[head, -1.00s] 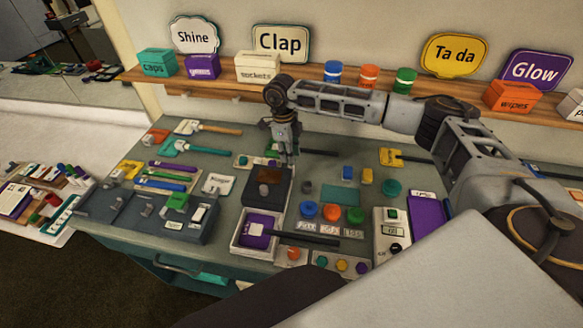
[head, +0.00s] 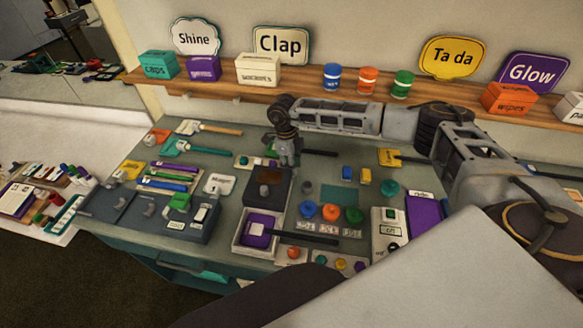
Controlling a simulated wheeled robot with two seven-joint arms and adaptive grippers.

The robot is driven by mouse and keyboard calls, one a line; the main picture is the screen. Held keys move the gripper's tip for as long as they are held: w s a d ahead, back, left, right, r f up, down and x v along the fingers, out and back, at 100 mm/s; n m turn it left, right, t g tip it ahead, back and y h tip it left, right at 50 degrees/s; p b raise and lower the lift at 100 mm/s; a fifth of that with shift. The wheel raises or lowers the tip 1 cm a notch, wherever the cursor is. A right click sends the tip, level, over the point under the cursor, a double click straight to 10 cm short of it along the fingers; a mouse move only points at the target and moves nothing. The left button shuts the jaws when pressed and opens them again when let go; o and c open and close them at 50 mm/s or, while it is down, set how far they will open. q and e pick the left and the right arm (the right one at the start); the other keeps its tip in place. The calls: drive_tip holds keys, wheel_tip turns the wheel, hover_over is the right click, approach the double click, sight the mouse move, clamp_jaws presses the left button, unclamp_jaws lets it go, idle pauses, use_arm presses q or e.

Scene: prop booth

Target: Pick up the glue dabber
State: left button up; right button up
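I cannot tell for sure which thing is the glue dabber. My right gripper (head: 289,161) points down over the back middle of the table, just behind a dark box (head: 254,192) with a brown patch on top. A small pale tray (head: 241,161) with small coloured pieces lies to the left of the fingers, partly hidden by them. The fingertips are small and blurred, so I cannot tell whether they are open or hold anything. My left gripper is out of view.
The table (head: 222,150) is crowded. A white tray (head: 237,246) holding a purple-headed tool stands in front of the dark box. Coloured knobs (head: 331,212) lie to the right, and a dark tool tray (head: 128,207) lies left. A wooden shelf (head: 300,82) with boxes and jars runs behind.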

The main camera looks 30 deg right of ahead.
drive_tip(key=c, duration=0.6)
drive_tip(key=shift+r, duration=0.15)
wheel_tip(320, 180, up, 18)
drive_tip(key=b, duration=0.2)
drive_tip(key=shift+b, duration=0.3)
idle(0.3)
drive_tip(key=shift+f, duration=0.2)
idle(0.3)
